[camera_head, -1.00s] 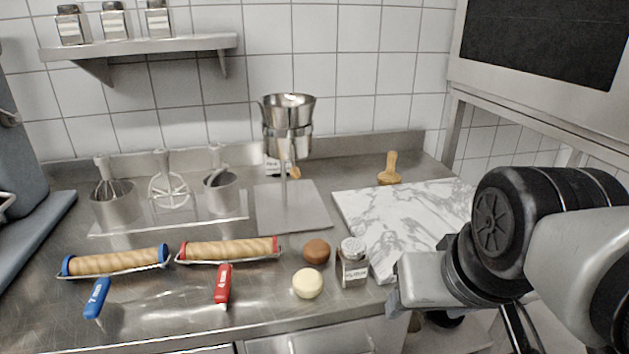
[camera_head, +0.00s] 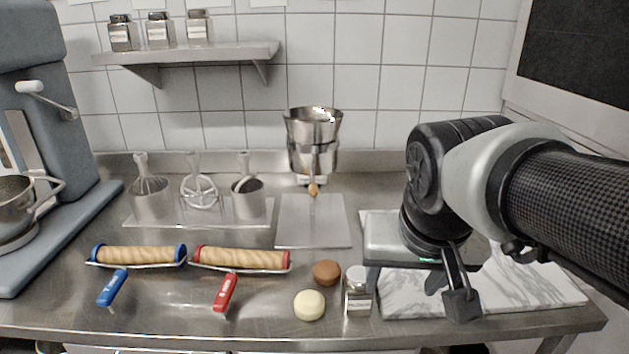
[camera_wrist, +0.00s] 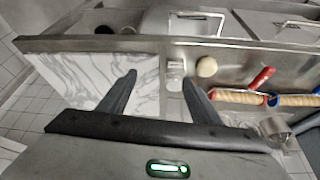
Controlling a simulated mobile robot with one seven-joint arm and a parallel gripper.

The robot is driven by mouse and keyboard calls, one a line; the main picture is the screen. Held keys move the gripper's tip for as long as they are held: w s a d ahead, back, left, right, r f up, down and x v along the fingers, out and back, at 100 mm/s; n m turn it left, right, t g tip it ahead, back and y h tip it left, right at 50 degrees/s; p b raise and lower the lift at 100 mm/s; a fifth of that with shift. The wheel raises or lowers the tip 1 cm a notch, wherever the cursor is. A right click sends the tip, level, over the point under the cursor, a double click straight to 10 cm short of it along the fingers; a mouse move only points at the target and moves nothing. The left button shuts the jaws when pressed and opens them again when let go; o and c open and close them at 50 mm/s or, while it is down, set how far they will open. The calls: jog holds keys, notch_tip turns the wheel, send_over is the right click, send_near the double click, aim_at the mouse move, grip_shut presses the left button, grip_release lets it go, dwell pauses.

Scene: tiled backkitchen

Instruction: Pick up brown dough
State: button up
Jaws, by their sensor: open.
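The brown dough (camera_head: 327,272) is a small round ball on the steel counter in the head view. It lies just behind the pale yellow dough (camera_head: 309,305) and left of a small glass jar (camera_head: 357,291). My gripper (camera_head: 414,290) is open and empty, above the marble board to the right of the jar and the brown dough. In the wrist view my gripper (camera_wrist: 160,88) has its fingers wide apart, with the jar (camera_wrist: 175,75) and yellow dough (camera_wrist: 207,67) beyond them. I cannot make out the brown dough there; the right finger may hide it.
The marble board (camera_head: 530,291) lies at the right. Two rolling pins, blue-ended (camera_head: 138,256) and red-ended (camera_head: 240,259), lie left of the doughs. A utensil rack (camera_head: 225,212) and grey mixer (camera_head: 45,110) are further left.

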jog(key=w+a+r+m+g+p, duration=0.25)
jog(key=w+a+p, duration=0.35)
jog(key=w, duration=0.4)
jog(key=m+h+p, duration=0.1)
jog(key=m+p, duration=0.1)
jog(key=m, duration=0.1)
send_over(328, 273)
jog(key=s+a, duration=0.2)
jog(key=f, duration=1.3)
jog(key=shift+s, duration=0.2)
jog(key=shift+d+x, duration=0.15)
jog(key=shift+x, duration=1.4)
jog(key=shift+d+x, duration=0.15)
jog(key=shift+x, duration=1.35)
jog(key=shift+w, duration=0.15)
jog(key=shift+r, duration=0.1)
jog(key=c, duration=0.9)
